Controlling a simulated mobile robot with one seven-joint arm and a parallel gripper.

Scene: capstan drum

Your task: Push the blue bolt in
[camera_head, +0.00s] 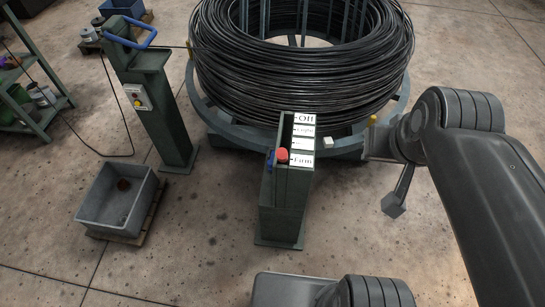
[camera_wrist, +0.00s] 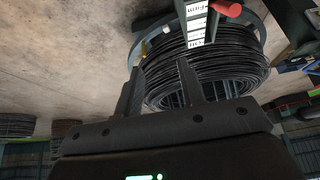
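A small blue part, which looks like the blue bolt (camera_head: 269,160), sits on the left side of a dark green post at its upper end, beside a red knob (camera_head: 283,155). How far it stands out is too small to tell. The post has a slotted top with white labels (camera_head: 301,140), the upper one reading "Off". In the wrist view the post's labels and red knob (camera_wrist: 229,9) show at the top, beyond the fingers; the bolt is not clear there. My gripper (camera_wrist: 158,78) is open and empty, apart from the post. Its fingers are not clear in the head view.
A large coil of black cable (camera_head: 295,60) on a round frame stands behind the post. A green stand with a blue handle (camera_head: 135,33) is at the left, with a grey bin (camera_head: 120,198) in front. Bare floor lies between bin and post.

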